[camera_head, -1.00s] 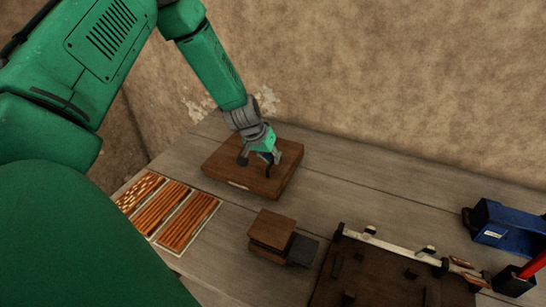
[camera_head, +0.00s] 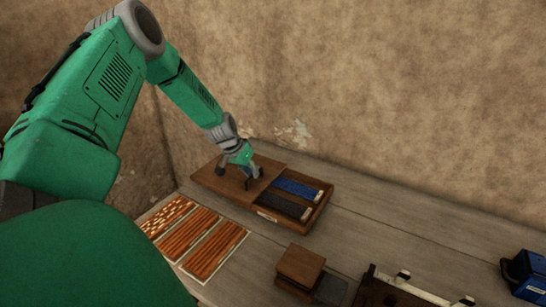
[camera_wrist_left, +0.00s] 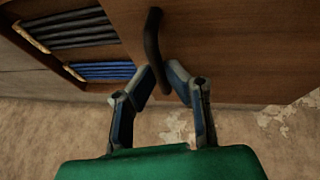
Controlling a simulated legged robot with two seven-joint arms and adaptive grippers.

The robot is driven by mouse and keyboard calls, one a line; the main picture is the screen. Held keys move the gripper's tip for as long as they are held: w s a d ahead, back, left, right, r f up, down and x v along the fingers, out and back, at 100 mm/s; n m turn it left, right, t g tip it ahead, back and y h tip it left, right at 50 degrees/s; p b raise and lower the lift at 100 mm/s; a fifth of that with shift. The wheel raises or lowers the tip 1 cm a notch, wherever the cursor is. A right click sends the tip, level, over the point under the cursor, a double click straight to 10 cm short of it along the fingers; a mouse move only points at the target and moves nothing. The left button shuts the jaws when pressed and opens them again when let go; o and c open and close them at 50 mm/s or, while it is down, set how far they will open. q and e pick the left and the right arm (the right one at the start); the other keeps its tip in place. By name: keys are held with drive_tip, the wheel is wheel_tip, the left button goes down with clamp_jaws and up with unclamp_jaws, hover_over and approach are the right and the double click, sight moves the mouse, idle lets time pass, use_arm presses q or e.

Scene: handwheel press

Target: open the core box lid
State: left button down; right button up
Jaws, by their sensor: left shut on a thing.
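The core box (camera_head: 312,215) is a low wooden box at the back of the table. Its flat wooden lid (camera_head: 222,186) is slid to the left and covers only the left part. Blue rods (camera_head: 297,188) and dark grey rods (camera_head: 282,204) show in compartments on the uncovered right side. My left gripper (camera_head: 250,180) is shut on the dark lid handle. In the left wrist view, the curved black handle (camera_wrist_left: 153,45) passes by the fingertips (camera_wrist_left: 165,75), and the lid (camera_wrist_left: 230,50) fills the upper right. My right gripper is not in view.
Trays of orange-brown rods (camera_head: 205,240) lie left of the box. A small wooden block (camera_head: 300,265) stands in front. A dark wooden board (camera_head: 385,292) and a blue object (camera_head: 527,275) are at right. The wall (camera_head: 400,90) rises behind the table.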

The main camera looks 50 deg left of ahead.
sight(238, 177)
use_arm(q)
drive_tip(key=a, duration=0.4)
drive_tip(key=shift+s+a+r, duration=0.1)
drive_tip(key=shift+s+r, duration=0.15)
drive_tip(key=shift+r, duration=0.1)
drive_tip(key=shift+s+a, duration=0.3)
drive_tip(key=shift+a, duration=0.65)
drive_tip(key=c, duration=1.6)
unclamp_jaws()
drive_tip(key=shift+w+d, duration=0.1)
drive_tip(key=shift+d, duration=0.05)
drive_tip(key=shift+d+f, duration=0.15)
drive_tip(key=shift+f, duration=0.1)
drive_tip(key=shift+s+a+r, duration=0.2)
drive_tip(key=shift+s+r, duration=0.15)
drive_tip(key=shift+r, duration=0.15)
drive_tip(key=v, duration=1)
drive_tip(key=shift+r, duration=0.3)
